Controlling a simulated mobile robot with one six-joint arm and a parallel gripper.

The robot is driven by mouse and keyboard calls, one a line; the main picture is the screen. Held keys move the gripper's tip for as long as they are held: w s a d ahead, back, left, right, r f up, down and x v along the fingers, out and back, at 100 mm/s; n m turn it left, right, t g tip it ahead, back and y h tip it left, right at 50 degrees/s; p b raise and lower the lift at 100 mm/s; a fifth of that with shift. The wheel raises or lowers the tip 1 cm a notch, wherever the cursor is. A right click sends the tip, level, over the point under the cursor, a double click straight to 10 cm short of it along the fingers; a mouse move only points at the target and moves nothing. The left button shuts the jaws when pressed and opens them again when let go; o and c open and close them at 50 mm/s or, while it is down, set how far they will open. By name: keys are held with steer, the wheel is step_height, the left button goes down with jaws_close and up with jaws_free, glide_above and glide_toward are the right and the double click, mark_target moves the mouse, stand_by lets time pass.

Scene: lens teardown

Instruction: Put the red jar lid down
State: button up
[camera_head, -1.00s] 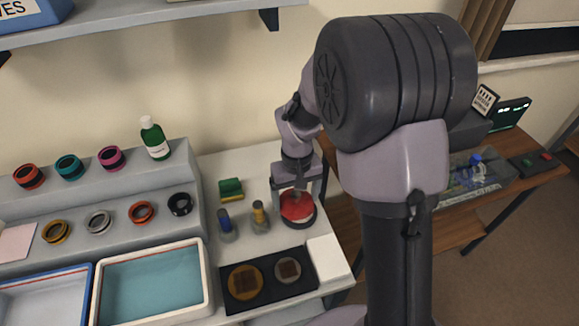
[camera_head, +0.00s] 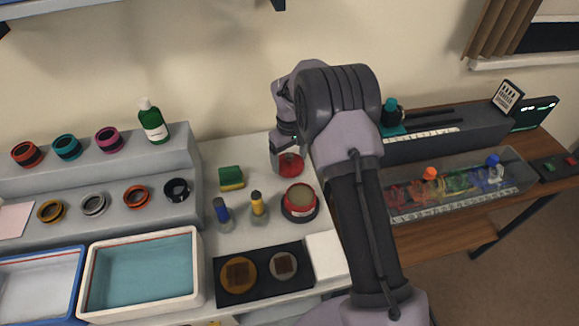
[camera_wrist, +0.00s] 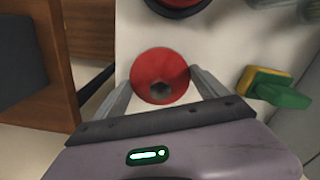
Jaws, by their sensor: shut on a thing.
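The red jar lid (camera_head: 290,165) is at the back right of the white worktop, behind the open jar. In the wrist view the lid (camera_wrist: 150,66) is a red disc with a dark spot, between my two fingers. My gripper (camera_wrist: 160,80) is shut on its sides; it shows in the head view (camera_head: 288,158), partly hidden by my arm. I cannot tell whether the lid touches the worktop. The jar (camera_head: 299,200), red with a dark base, stands open in front, showing tan contents; its edge shows at the top of the wrist view (camera_wrist: 180,4).
A yellow-green sponge (camera_head: 231,178) lies left of the lid. Blue (camera_head: 221,210) and yellow-topped (camera_head: 258,205) bottles stand left of the jar. A black mat (camera_head: 240,293) and white block (camera_head: 326,258) are in front. The worktop's right edge (camera_wrist: 108,80) is close, beside a wooden desk (camera_head: 470,228).

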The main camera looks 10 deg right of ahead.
mark_target(289, 158)
steer(key=shift+f, duration=0.75)
steer(key=shift+f, duration=0.2)
steer(key=o, duration=1.2)
steer(key=shift+o, duration=0.2)
step_height(289, 158, up, 16)
steer(key=s+r+p, duration=0.1)
steer(key=p, duration=0.4)
steer(key=s+a+r+m+t, duration=0.1)
steer(key=s+r+m+t, duration=0.15)
steer(key=s+r, duration=0.8)
steer(key=s+a+r+m+t+y, duration=0.1)
steer(key=s+r+m, duration=0.1)
steer(key=s, duration=0.9)
steer(key=s+a+r+m+t+y, duration=0.1)
steer(key=s+a+r+m+t, duration=0.1)
steer(key=s, duration=0.9)
steer(key=shift+s+r+m, duration=0.4)
steer(key=shift+r+m, duration=0.35)
steer(key=shift+m, duration=0.5)
